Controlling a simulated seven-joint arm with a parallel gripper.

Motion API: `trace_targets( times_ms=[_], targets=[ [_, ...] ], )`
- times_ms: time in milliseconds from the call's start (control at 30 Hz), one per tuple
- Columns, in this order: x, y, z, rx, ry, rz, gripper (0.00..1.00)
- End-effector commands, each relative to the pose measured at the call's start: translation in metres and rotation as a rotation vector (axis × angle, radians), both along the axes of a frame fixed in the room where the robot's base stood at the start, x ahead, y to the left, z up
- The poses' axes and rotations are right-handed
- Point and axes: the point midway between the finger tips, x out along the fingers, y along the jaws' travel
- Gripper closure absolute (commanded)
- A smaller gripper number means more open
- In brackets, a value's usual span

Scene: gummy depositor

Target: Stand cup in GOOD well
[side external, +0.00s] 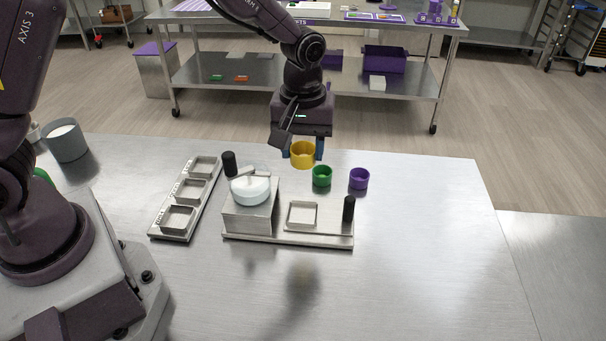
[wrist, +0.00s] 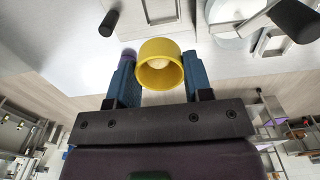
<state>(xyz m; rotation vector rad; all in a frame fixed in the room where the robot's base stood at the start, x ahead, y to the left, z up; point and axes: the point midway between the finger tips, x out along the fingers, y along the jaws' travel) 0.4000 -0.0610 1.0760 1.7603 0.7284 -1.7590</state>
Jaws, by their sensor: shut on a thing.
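My gripper (side external: 303,151) is shut on a yellow cup (side external: 303,159), with one blue finger on each side. The cup is upright and held above the far side of the table, behind the metal machine. In the wrist view the yellow cup (wrist: 160,50) sits between the fingers (wrist: 159,68), its mouth facing the camera. A tray with three square wells (side external: 213,187) lies left of the machine. Its wells look empty, and their small labels are too small to read, so I cannot tell which is GOOD.
The metal machine (side external: 249,220) carries a white bowl (side external: 250,191), a black-handled lever (side external: 229,163), a square recess (side external: 302,215) and a black post (side external: 349,208). A green cup (side external: 321,177) and a purple cup (side external: 359,179) stand behind it. The table's right side is clear.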

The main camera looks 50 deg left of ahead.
Motion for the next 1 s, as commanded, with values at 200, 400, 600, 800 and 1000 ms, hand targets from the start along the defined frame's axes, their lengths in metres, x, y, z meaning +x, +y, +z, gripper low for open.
trace_targets(
  times_ms=[200,400,600,800,1000],
  targets=[
    [0.001,0.0,0.047,0.0,-0.004,-0.001,0.96],
    [-0.01,0.035,0.052,0.003,0.0,0.066,0.96],
    [-0.032,0.088,0.053,0.004,0.0,0.175,0.96],
    [-0.073,0.146,0.054,0.005,0.001,0.317,0.96],
    [-0.113,0.183,0.052,0.003,0.001,0.43,0.96]
  ],
)
